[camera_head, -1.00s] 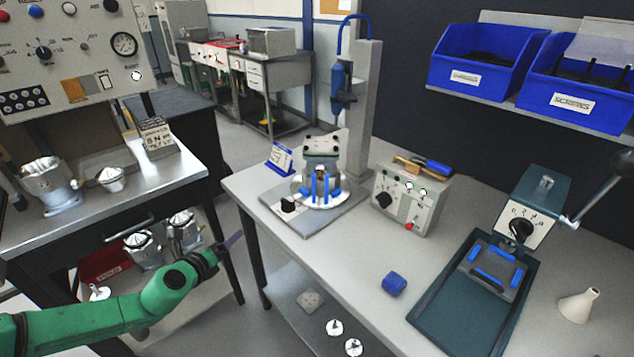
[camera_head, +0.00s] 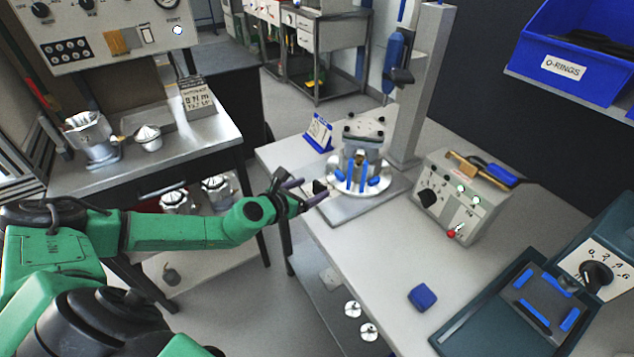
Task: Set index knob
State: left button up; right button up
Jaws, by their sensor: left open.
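A round fixture (camera_head: 345,186) with blue clamp pads and a metal housing on it stands on a grey base plate (camera_head: 347,212) at the left end of the bench. A small black knob (camera_head: 319,187) sits at the plate's front left corner. My left gripper (camera_head: 306,191) is open, its dark fingers pointing right at this knob, close to it. The fingers partly cover the view there, and I cannot tell whether they touch the knob. Other black knobs are on the grey control box (camera_head: 427,198) and on the teal press with a numbered dial (camera_head: 596,274). My right gripper is out of view.
A column with a blue tool (camera_head: 395,60) rises behind the fixture. A blue sign (camera_head: 319,133) stands at its left. A blue block (camera_head: 422,297) lies on the bench front. A side table (camera_head: 150,182) with metal housings is at left. The bench middle is clear.

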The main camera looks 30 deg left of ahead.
aim_at(320, 184)
pick_arm(q)
jog(key=x, duration=0.3)
jog(key=shift+w, duration=0.25)
jog(key=shift+s, duration=0.1)
grip_shut()
jog(key=shift+d+r+p, duration=0.1)
jog(key=shift+r+p, duration=0.1)
jog(key=shift+p, duration=0.5)
jog(key=n+y+p, duration=0.1)
jog(key=p, duration=0.1)
jog(key=n+y+p, duration=0.1)
jog(key=y+p, duration=0.1)
jog(key=n+y+p, duration=0.1)
jog(key=n+p, duration=0.1)
jog(key=shift+d+r+y+p, duration=0.15)
jog(key=shift+d+y+p, duration=0.1)
jog(key=shift+y+p, duration=0.1)
jog(key=n+y+p, duration=0.1)
jog(key=n+y, duration=0.1)
jog(key=shift+d+g+y, duration=0.15)
jog(key=shift+g+y, duration=0.2)
jog(key=shift+g, duration=0.05)
jog(key=shift+f+n+g+y, duration=0.25)
jog(key=shift+n+g+y, duration=0.45)
jog(key=shift+n+y, duration=0.6)
